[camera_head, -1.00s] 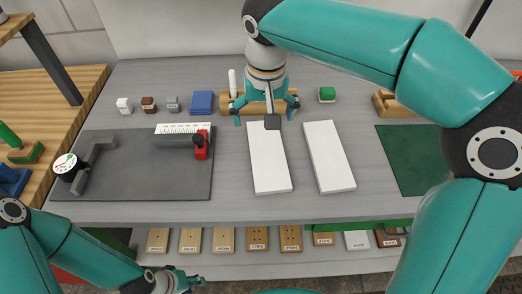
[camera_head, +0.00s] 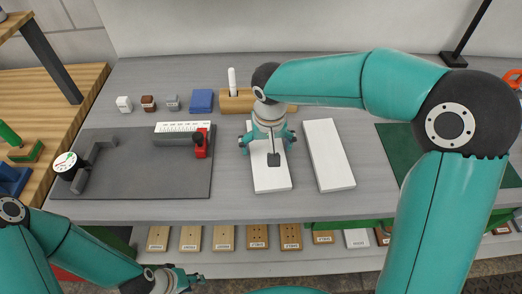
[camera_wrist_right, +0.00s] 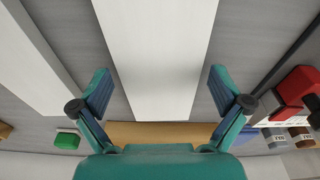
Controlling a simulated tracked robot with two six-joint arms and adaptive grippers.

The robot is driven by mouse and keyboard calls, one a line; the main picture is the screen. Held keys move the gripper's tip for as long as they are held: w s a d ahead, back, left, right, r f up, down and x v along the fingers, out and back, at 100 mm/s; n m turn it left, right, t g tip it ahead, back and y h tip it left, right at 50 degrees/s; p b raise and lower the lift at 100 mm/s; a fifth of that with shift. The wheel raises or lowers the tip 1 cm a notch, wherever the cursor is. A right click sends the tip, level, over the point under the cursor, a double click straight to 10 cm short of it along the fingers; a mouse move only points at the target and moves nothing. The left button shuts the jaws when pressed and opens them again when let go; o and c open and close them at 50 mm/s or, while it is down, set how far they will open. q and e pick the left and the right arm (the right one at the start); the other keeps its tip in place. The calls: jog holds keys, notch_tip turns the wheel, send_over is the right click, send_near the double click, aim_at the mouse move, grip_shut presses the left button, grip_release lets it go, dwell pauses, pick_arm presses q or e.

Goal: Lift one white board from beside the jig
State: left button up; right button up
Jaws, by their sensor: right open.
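Two white boards lie side by side on the grey table, to the right of the jig (camera_head: 130,180), a dark grey plate with a scale and a red clamp. My right gripper (camera_head: 267,148) is open above the left white board (camera_head: 270,180). In the right wrist view that board (camera_wrist_right: 157,60) runs between the two spread fingers (camera_wrist_right: 158,92), with a gap on each side. The right white board (camera_head: 330,155) is clear of the gripper; part of it (camera_wrist_right: 40,60) shows in the wrist view. My left gripper (camera_head: 188,279) is low at the front, its fingers too small to judge.
A wooden block (camera_head: 236,101) with a white peg stands behind the left board. A blue block (camera_head: 202,101) and small cubes stand behind the jig. A green mat (camera_head: 408,150) lies to the right. Labelled wooden boards (camera_head: 257,237) sit on the shelf below.

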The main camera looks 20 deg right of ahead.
jog(key=c, duration=1.1)
jog(key=shift+o, duration=0.2)
